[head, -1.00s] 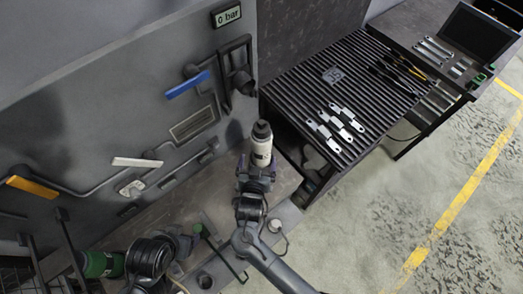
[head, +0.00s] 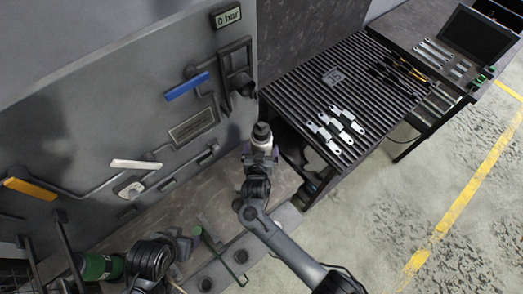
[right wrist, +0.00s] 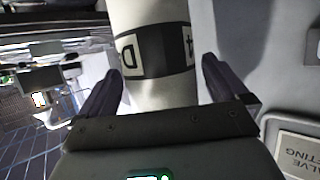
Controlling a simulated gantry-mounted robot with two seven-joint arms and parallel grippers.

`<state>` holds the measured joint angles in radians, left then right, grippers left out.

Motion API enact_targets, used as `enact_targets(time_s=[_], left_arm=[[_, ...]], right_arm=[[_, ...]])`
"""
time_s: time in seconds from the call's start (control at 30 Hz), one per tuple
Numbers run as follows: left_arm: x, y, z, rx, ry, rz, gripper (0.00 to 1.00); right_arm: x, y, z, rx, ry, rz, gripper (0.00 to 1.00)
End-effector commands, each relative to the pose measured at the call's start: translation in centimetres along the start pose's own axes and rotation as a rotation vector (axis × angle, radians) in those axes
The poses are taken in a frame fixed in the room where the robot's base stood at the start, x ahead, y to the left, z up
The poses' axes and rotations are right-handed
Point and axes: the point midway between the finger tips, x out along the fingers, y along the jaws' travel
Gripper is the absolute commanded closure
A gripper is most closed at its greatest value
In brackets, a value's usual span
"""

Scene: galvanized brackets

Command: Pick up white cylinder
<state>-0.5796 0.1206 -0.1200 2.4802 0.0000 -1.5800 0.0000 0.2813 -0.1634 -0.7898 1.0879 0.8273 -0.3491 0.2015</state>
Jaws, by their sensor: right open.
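The white cylinder (head: 262,142) has a dark cap and stands upright near the middle of the head view, its lower part hidden by my right gripper (head: 261,157). In the right wrist view the white cylinder (right wrist: 150,25), with a dark lettered band, is between the two fingers of my right gripper (right wrist: 160,92). The fingers are spread, with gaps showing on both sides of it. My left gripper (head: 188,243) is at the lower left of the head view, small and dark; its jaws are unclear.
A slatted table (head: 300,84) with several metal brackets (head: 338,122) stands to the right. A grey panel (head: 110,110) with blue, white and yellow handles rises at the left. A green cylinder (head: 92,266) lies near my left arm.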

Motion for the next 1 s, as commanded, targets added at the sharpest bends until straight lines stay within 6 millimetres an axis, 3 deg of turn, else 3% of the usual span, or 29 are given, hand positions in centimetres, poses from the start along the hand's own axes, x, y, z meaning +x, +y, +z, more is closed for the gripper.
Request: enact_targets(time_s=[0.17,0.8,1.0], left_arm=[[0.0,0.0,0.0,0.0,0.0,0.0,0.34],[0.01,0.0,0.02,0.0,-0.001,0.0,0.34],[-0.03,-0.01,0.01,0.0,-0.001,0.0,0.34]], right_arm=[[-0.01,-0.01,0.0,0.0,0.0,0.0,0.0],[-0.03,0.01,0.02,0.0,0.0,0.0,0.98],[-0.05,-0.15,-0.54,0.004,0.01,-0.002,1.0]])
